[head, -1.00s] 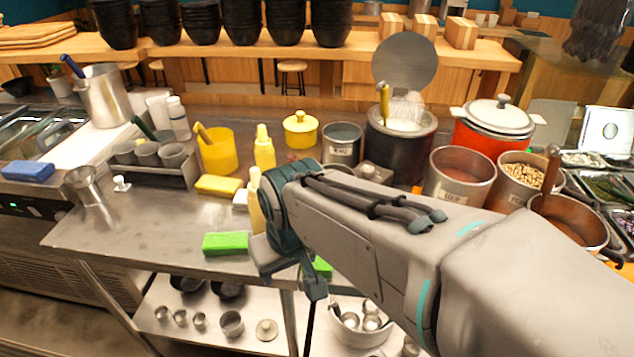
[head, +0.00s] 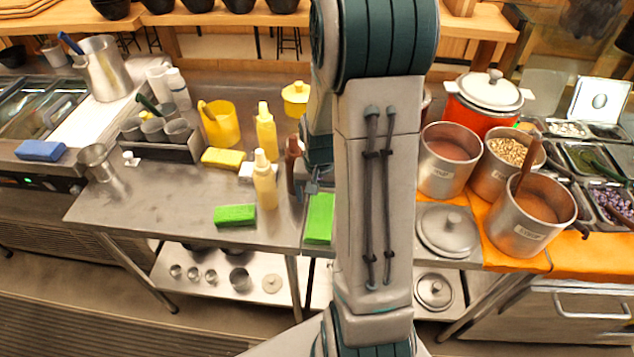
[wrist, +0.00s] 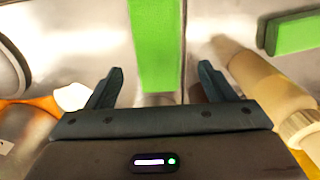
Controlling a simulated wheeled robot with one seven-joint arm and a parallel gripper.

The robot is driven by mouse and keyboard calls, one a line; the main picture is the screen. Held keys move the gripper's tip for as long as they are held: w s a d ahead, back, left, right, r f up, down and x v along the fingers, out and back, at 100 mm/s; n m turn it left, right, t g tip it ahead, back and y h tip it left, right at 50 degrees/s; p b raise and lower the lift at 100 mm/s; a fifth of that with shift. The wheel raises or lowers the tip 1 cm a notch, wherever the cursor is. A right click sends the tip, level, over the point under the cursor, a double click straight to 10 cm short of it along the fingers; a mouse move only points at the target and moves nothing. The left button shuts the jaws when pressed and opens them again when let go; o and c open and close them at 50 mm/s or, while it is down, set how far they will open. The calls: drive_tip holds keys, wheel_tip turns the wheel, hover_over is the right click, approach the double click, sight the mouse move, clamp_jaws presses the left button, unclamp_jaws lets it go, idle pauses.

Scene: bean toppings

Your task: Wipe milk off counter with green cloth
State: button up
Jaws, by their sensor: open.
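A flat green cloth (head: 319,219) lies on the steel counter (head: 170,207), beside my arm in the head view. In the wrist view the cloth (wrist: 157,45) runs up from between my fingertips. My gripper (wrist: 161,72) is open, its fingers apart on either side of the cloth's near end. The gripper (head: 312,187) is partly hidden by my arm in the head view. I cannot tell whether the fingers touch the cloth. A second green block, like a sponge (head: 235,215), lies to the left. I cannot make out any milk on the counter.
A cream bottle (head: 264,182) stands close left of my gripper, and a brown bottle (head: 292,163) stands beside it. Another yellow bottle (head: 265,132) and a yellow sponge (head: 222,158) are farther back. Pots, including a steel one (head: 448,160), crowd the right. The counter's front left is clear.

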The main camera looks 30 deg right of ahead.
sight(320, 214)
drive_tip(key=shift+d+f, duration=0.25)
drive_tip(key=shift+f, duration=0.15)
wheel_tip(320, 214, down, 7)
drive_tip(key=b, duration=0.5)
drive_tip(key=shift+b, duration=0.3)
drive_tip(key=shift+r, duration=0.1)
drive_tip(key=c, duration=0.7)
drive_tip(key=shift+r+p, duration=1.85)
drive_tip(key=shift+r, duration=0.75)
drive_tip(key=shift+c, duration=0.2)
